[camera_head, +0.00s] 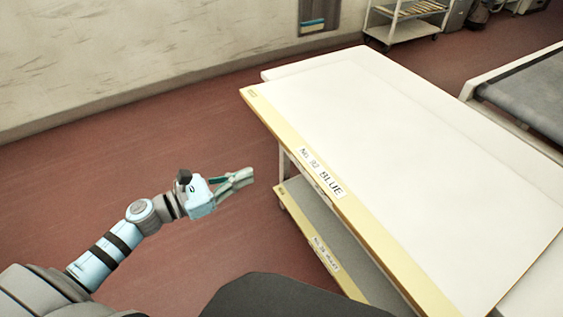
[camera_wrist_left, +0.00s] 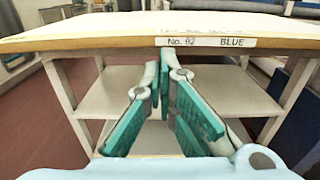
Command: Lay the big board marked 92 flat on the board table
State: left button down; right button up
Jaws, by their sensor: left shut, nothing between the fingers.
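The big board (camera_head: 400,150) is white with a yellow near edge and the label "No. 92 BLUE". It lies flat on the white board table (camera_head: 312,63), whose top shows as a strip beyond the board's far side. The board's labelled edge (camera_wrist_left: 110,43) crosses the left wrist view, above the table's shelves. My left gripper (camera_head: 248,176) is shut and empty, apart from the board and to the left of its yellow edge. In the left wrist view its fingers (camera_wrist_left: 166,60) point toward the label. My right gripper is not in view.
A lower shelf under the table holds another yellow-edged, labelled board (camera_head: 345,272). A dark-topped conveyor (camera_head: 530,95) stands to the right. A white wheeled rack (camera_head: 402,32) stands at the back. Red floor left of the table is clear.

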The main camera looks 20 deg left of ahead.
aim_at(292, 155)
pick_arm(q)
jog(key=p+x, duration=0.1)
jog(key=x, duration=0.9)
jog(key=shift+w+d+p, duration=0.15)
jog(key=shift+w+p, duration=0.05)
jog(key=shift+p, duration=0.15)
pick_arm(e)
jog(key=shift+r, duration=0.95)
